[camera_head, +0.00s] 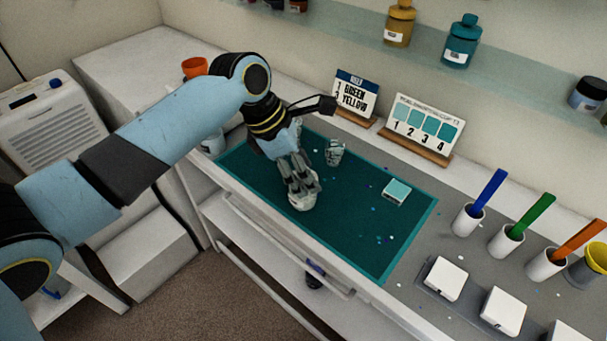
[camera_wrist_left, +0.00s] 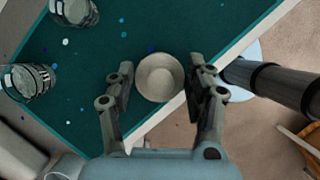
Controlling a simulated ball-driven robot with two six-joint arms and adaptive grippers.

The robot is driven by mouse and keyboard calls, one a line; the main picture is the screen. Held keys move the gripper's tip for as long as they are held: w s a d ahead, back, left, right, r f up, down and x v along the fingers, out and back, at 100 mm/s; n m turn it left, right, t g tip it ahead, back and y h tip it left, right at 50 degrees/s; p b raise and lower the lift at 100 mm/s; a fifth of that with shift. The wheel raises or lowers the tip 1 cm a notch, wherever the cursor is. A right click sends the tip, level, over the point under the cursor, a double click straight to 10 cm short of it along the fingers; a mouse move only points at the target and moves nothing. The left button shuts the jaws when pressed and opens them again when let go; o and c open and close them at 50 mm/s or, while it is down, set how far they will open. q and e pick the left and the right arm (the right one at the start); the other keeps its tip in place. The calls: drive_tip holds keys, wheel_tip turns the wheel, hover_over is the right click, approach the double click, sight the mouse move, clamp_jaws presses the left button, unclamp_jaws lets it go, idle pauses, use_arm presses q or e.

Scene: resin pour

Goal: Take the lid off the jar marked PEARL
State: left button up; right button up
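A pale, whitish round jar (camera_head: 303,203) stands on the teal mat (camera_head: 262,187) near its front edge. In the left wrist view its round pale top (camera_wrist_left: 160,77) shows from above, between the fingers. No PEARL marking can be read on it. My left gripper (camera_head: 301,182) points down over the jar, and its fingers partly hide it in the head view. In the left wrist view the left gripper (camera_wrist_left: 163,80) is open, with a finger on each side of the top and narrow gaps visible. My right gripper is in neither view.
A clear cup (camera_head: 335,152) stands on the mat behind the gripper. A small teal block (camera_head: 396,192) lies to the right. Two sign cards, one with teal squares (camera_head: 423,125), stand behind. White cups with coloured sticks (camera_head: 468,219) and white square pieces (camera_head: 446,279) stand further right.

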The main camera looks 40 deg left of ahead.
use_arm(q)
drive_tip(key=shift+c, duration=0.8)
drive_tip(key=shift+r, duration=0.1)
